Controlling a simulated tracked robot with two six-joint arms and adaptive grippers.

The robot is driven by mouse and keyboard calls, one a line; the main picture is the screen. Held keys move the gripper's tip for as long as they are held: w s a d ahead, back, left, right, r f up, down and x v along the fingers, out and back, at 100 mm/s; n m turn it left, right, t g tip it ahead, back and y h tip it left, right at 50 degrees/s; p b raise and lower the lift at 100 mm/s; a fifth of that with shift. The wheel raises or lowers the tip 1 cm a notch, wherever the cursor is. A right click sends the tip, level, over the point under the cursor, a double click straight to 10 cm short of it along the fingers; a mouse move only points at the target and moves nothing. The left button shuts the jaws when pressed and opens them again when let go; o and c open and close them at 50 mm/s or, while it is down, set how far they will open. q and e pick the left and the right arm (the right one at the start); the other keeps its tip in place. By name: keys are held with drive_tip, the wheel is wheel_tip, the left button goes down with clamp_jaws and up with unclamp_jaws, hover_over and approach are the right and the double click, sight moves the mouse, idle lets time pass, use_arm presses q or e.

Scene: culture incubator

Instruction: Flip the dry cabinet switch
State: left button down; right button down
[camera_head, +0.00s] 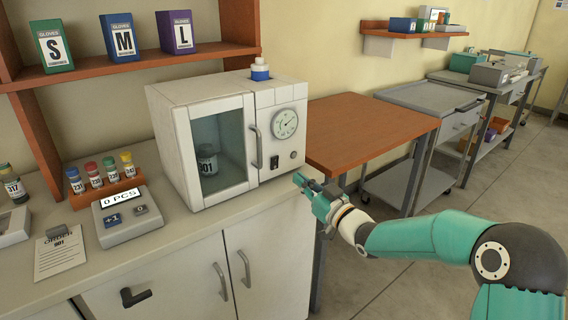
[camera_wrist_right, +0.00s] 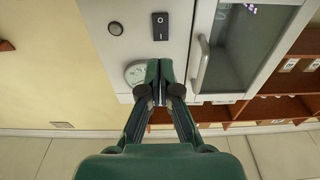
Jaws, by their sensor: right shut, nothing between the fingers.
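The dry cabinet (camera_head: 222,133) is a white box with a glass door and a gauge, standing on the counter. Its black rocker switch (camera_head: 274,162) sits on the front panel below the gauge; in the right wrist view the switch (camera_wrist_right: 160,26) shows ahead of the fingertips, apart from them. My right gripper (camera_head: 300,181) is to the right of the cabinet front, near its lower right edge. Its fingers are shut and empty, and they also show in the right wrist view (camera_wrist_right: 159,68). My left gripper is not in view.
The door handle (camera_head: 255,134) stands out left of the switch, and a round knob (camera_head: 293,155) is to its right. A counter display (camera_head: 127,214) and small bottles stand left on the counter. A brown table (camera_head: 368,130) is to the right.

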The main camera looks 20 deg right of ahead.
sight(277, 159)
drive_tip(key=p+x, duration=0.1)
drive_tip(key=x, duration=0.7)
drive_tip(key=shift+w, duration=0.15)
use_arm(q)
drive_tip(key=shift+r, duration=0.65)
use_arm(e)
drive_tip(key=shift+r, duration=0.1)
